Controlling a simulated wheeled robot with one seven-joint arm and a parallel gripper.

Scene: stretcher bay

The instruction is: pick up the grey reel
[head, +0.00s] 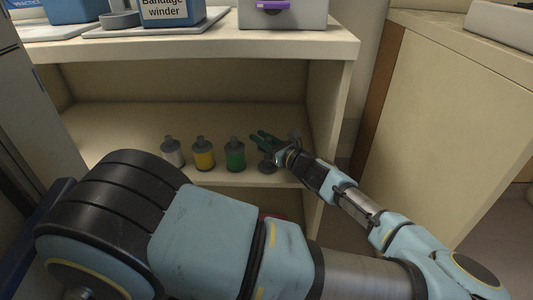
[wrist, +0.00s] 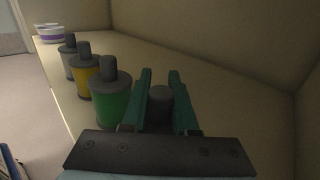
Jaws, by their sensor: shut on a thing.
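The grey reel (head: 267,165) stands at the right end of a row of reels on the shelf, partly hidden by my gripper (head: 266,142). In the wrist view the dark top of the grey reel (wrist: 159,104) shows between the two green fingers of my gripper (wrist: 160,80). The fingers are shut on it. Its lower part is hidden there by the gripper body. The reel looks upright, and its base appears to be at shelf level.
The green reel (head: 235,156) stands close to the left of my gripper. The yellow reel (head: 204,155) and a whitish reel (head: 173,153) stand further left. The shelf's side wall (head: 327,115) is near on the right, and the upper shelf (head: 200,48) is overhead.

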